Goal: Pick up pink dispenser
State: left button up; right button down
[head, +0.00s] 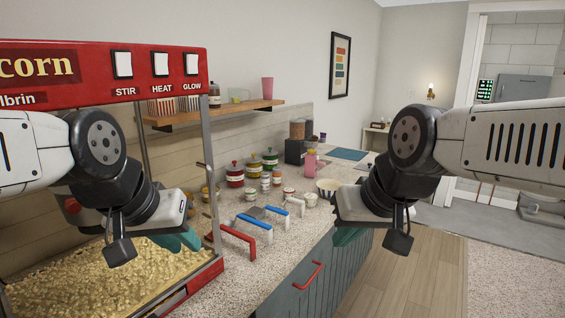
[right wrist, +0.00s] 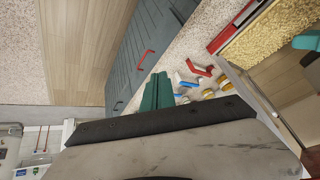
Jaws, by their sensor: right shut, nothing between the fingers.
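The pink dispenser (head: 311,160) stands upright on the speckled counter toward its far end, in the head view. I cannot pick it out in the right wrist view. My right gripper (head: 348,236) hangs over the counter's front edge, nearer to me than the dispenser and apart from it. Its teal fingers (right wrist: 157,92) are together and empty in the right wrist view. My left gripper (head: 180,240) is in front of the popcorn machine, far from the dispenser. Its teal fingers show, but their gap is unclear.
A red popcorn machine (head: 100,75) stands at left. Scoops with red and blue handles (head: 238,238), several lidded jars (head: 235,174) and a striped bowl (head: 327,187) occupy the counter. A dark grinder-like machine (head: 296,146) stands behind the dispenser. A pink cup (head: 267,86) sits on the shelf.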

aim_at(312, 164)
jog(key=z, duration=0.4)
jog(key=u, duration=0.9)
jog(key=i+l+u, duration=0.15)
jog(key=l+u, duration=0.55)
jog(key=i+l+u, duration=0.1)
jog(key=l+u, duration=0.4)
jog(key=l, duration=0.45)
jog(key=l+u, duration=0.15)
jog(key=l, duration=0.45)
jog(key=l+u, duration=0.2)
jog(key=l, duration=0.4)
jog(key=k+l+u, duration=0.2)
jog(key=l, duration=0.4)
jog(key=k+l, duration=0.1)
jog(key=l, duration=0.4)
jog(key=k+l, duration=0.1)
jog(key=l, duration=0.45)
jog(key=k+l, duration=0.1)
jog(key=l, duration=0.4)
jog(key=k+l, duration=0.1)
jog(key=l, duration=0.4)
